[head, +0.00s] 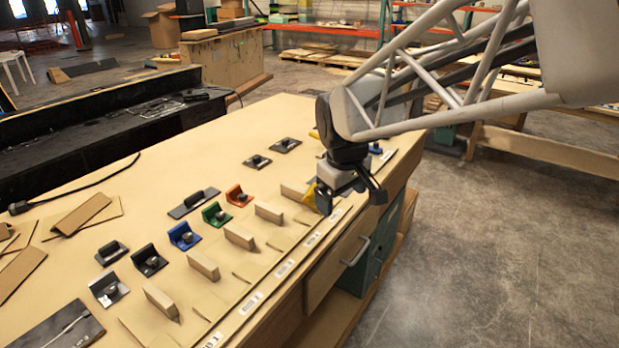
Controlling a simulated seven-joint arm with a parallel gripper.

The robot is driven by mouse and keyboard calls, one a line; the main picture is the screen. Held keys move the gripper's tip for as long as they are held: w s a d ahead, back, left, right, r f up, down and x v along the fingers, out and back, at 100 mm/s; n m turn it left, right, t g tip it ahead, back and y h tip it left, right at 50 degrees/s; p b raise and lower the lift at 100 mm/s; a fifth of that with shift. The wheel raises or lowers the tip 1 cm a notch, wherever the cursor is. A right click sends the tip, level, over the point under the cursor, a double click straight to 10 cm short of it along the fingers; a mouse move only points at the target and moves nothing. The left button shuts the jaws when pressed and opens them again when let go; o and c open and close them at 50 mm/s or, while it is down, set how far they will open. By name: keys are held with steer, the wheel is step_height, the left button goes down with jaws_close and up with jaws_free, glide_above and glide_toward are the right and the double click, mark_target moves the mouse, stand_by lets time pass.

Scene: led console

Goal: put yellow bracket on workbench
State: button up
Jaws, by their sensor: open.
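A yellow bracket (311,197) shows at the front right of the workbench (120,210), just left of my gripper and partly hidden by it. It appears to be in one of the labelled bays at the front edge, beside a wooden divider. My gripper (350,203) hangs low over the front edge with its dark fingers apart. I cannot tell whether a finger touches the bracket. Another small yellow patch (314,134) shows behind my arm; its shape is mostly hidden.
Red (238,195), green (216,214), blue (184,235), black (150,260) and white (108,287) brackets stand in a row on the bench. Wooden dividers (240,236) part the front bays. Dark flat pieces (286,145) lie farther back. The bench's middle has clear room.

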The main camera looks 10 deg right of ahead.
steer(key=s+f+m, duration=0.1)
steer(key=s+m, duration=0.4)
steer(key=s, duration=1.4)
steer(key=shift+s+d+f+m+y, duration=0.2)
steer(key=shift+d+m+y, duration=0.1)
steer(key=shift+d+m, duration=0.15)
steer(key=shift+o, duration=0.4)
steer(key=shift+w, duration=0.1)
steer(key=w+f+n+y, duration=0.1)
steer(key=w+n, duration=0.5)
steer(key=w, duration=1.2)
steer(key=w+a+f+n+t+y, duration=0.1)
steer(key=w+n, duration=0.5)
steer(key=w, duration=1.3)
step_height(320, 180, down, 3)
steer(key=shift+w+r+t+y, duration=0.1)
steer(key=shift+w+t+y, duration=0.2)
steer(key=shift+y, duration=0.2)
